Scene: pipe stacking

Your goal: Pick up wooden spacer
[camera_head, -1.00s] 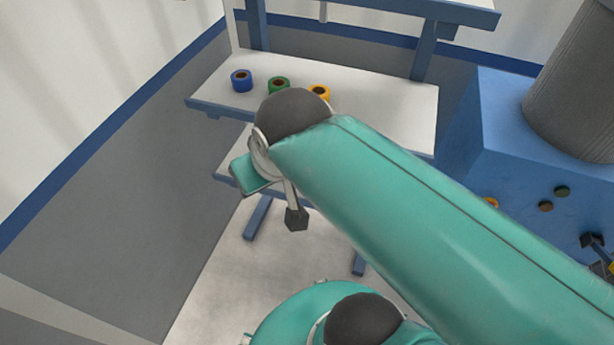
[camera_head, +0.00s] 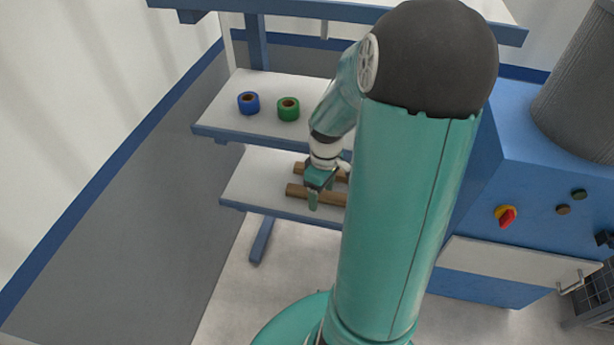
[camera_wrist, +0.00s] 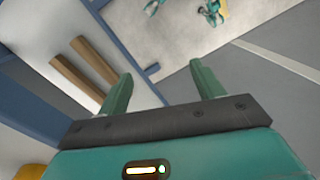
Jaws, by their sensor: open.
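Two brown wooden spacers lie on the lower white shelf. The front wooden spacer (camera_head: 297,191) and the rear wooden spacer (camera_head: 300,169) are partly hidden by my gripper and arm in the head view. In the wrist view, one spacer (camera_wrist: 75,75) and another spacer (camera_wrist: 93,62) lie side by side at the left, outside the jaws. My gripper (camera_head: 313,203) is open and empty, and appears just above or in front of the spacers in the head view. Its two green fingers (camera_wrist: 160,90) point past the shelf edge toward the floor in the wrist view.
The upper shelf (camera_head: 225,123) holds a blue tape roll (camera_head: 248,103) and a green tape roll (camera_head: 288,108), above my gripper. A blue cabinet (camera_head: 535,170) with a red and yellow switch (camera_head: 506,216) stands at the right. The left floor is clear.

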